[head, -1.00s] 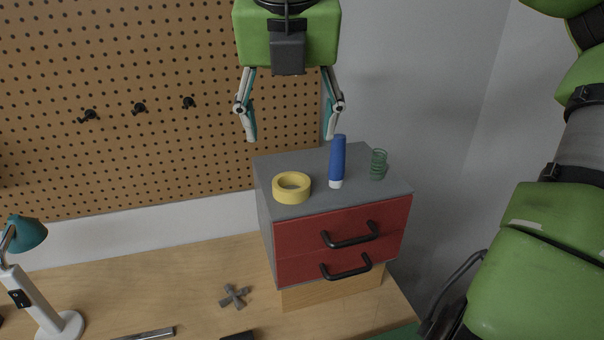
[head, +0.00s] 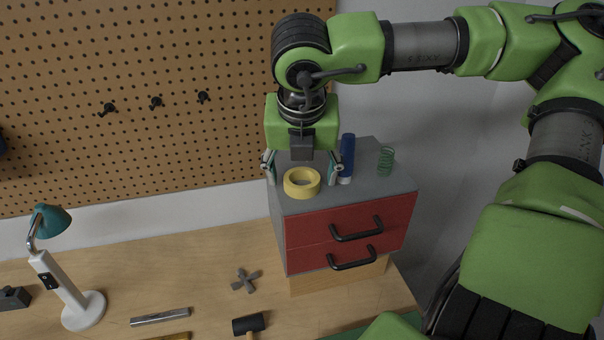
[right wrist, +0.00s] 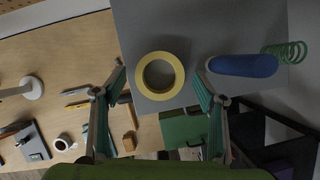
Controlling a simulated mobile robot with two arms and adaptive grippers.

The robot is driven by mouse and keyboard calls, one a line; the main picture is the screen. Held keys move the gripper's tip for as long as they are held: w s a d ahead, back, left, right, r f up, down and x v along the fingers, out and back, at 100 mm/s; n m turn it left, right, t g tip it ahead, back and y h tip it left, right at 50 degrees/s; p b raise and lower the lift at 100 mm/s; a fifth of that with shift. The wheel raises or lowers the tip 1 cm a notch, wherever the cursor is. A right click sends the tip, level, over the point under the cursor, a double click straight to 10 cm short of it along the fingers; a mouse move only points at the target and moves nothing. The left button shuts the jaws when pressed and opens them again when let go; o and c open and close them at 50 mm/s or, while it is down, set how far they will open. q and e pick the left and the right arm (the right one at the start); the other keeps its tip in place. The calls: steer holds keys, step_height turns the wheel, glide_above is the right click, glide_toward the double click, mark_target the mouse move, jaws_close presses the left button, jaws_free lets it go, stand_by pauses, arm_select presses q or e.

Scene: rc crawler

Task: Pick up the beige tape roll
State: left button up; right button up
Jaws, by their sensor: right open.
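The beige tape roll (head: 302,183), pale yellow in the picture, lies flat on the grey top of a red-drawered cabinet, near its front left. My right gripper (head: 302,180) is open and points down above the cabinet top, one finger on each side of the roll in the head view. In the right wrist view the roll (right wrist: 159,75) sits ahead of and between the open fingertips (right wrist: 160,78), with its hole and full ring visible. I cannot tell the exact height gap between the fingertips and the roll. My left gripper does not show.
A blue tube (head: 347,158) with a white cap stands close to the right finger. A green spring (head: 386,160) stands further right. The cabinet (head: 350,222) sits on a wooden bench (head: 215,265) holding a lamp (head: 70,290), a grey knob (head: 246,280) and a mallet (head: 249,324). Pegboard is behind.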

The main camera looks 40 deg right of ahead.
steer(key=shift+f, duration=0.2)
steer(key=c, duration=1)
steer(key=shift+c, duration=0.5)
steer(key=shift+r, duration=0.15)
